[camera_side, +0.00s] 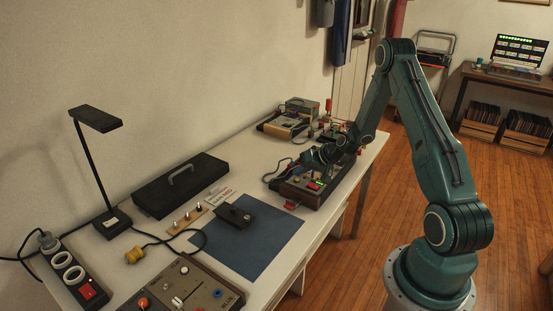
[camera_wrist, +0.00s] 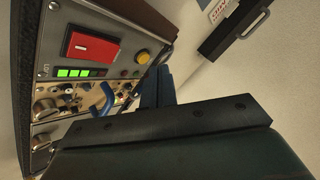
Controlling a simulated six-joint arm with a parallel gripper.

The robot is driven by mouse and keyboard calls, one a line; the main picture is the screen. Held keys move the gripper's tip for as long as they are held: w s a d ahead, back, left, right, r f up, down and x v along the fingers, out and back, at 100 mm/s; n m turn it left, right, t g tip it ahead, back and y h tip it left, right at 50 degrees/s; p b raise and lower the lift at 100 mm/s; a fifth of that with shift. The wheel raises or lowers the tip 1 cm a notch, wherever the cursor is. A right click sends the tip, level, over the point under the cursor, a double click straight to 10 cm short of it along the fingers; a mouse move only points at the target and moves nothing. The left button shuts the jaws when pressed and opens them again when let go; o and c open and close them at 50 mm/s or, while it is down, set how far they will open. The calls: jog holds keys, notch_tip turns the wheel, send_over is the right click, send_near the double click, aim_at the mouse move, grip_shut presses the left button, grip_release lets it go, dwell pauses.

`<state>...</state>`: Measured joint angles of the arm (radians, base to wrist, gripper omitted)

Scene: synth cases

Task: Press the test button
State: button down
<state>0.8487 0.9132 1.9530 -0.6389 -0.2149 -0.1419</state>
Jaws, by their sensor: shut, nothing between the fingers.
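The instrument panel (camera_wrist: 88,25) fills the left of the wrist view. It has a round yellow button (camera_wrist: 142,57), a large red rocker switch (camera_wrist: 92,46) and a lit green bar display (camera_wrist: 75,73). I read no test label, but the yellow button is the only plain push button I can make out. My gripper (camera_wrist: 158,76) is shut and empty, its fingertips just beside the yellow button; I cannot tell if they touch the panel. In the side view the instrument (camera_side: 303,190) stands at the table's far part, with my gripper (camera_side: 308,157) over its back edge.
Several knobs (camera_wrist: 45,108) and a blue cable lie close to the fingers. Another instrument (camera_side: 290,122) stands behind. A blue mat (camera_side: 262,245) with a small black box (camera_side: 234,215), a black case (camera_side: 180,184) and a lamp (camera_side: 95,118) are nearer on the white table.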

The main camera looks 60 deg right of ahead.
jog(key=shift+f, duration=0.8)
dwell(1.7)
jog(key=shift+r, duration=0.75)
jog(key=shift+r, duration=2.55)
